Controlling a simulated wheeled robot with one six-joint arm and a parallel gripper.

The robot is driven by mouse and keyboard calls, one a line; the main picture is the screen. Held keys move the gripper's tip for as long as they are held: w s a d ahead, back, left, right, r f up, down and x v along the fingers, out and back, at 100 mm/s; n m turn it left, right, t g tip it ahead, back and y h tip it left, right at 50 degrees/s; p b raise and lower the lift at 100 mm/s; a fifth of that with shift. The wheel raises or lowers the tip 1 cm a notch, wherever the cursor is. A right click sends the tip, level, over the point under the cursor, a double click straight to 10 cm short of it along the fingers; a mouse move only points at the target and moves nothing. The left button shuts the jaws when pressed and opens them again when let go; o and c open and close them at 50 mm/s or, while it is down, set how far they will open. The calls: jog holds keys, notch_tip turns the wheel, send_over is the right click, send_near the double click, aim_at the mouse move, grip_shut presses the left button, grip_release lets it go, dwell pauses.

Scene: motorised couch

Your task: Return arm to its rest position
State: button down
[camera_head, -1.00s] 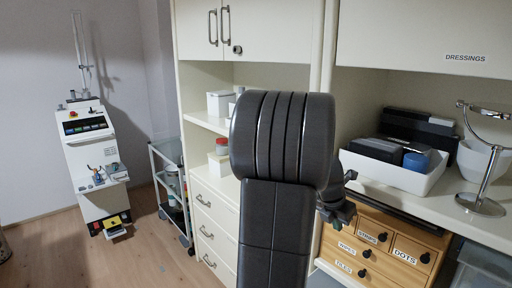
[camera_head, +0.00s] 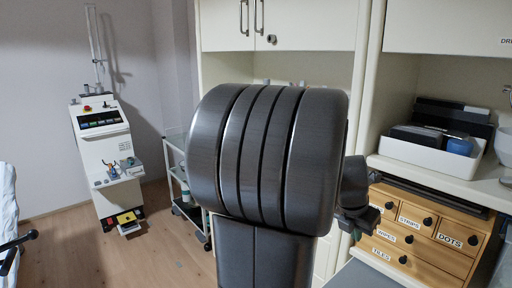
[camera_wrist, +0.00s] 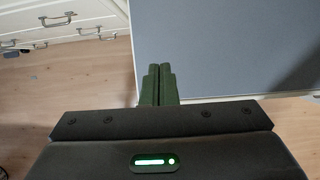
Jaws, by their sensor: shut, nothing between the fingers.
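My gripper (camera_wrist: 158,84) shows in the wrist view at the centre. Its two dark green fingers are together, with nothing between them. They point up the picture beside the left edge of a flat grey surface (camera_wrist: 235,45); I cannot tell the height gap. In the head view my dark arm fills the middle, raised and folded close to the camera. Part of my wrist shows behind it on the right, and the fingertips cannot be made out there.
A wooden drawer unit (camera_head: 425,228) and a white tray (camera_head: 430,155) are at the right. A trolley (camera_head: 178,190) and a white machine (camera_head: 108,150) stand at the left. White drawers (camera_wrist: 60,22) show in the wrist view. Wood floor (camera_head: 70,240) is open at the left.

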jog(key=a+v, duration=0.1)
jog(key=v, duration=0.8)
jog(key=shift+s, duration=0.4)
jog(key=shift+a, duration=0.1)
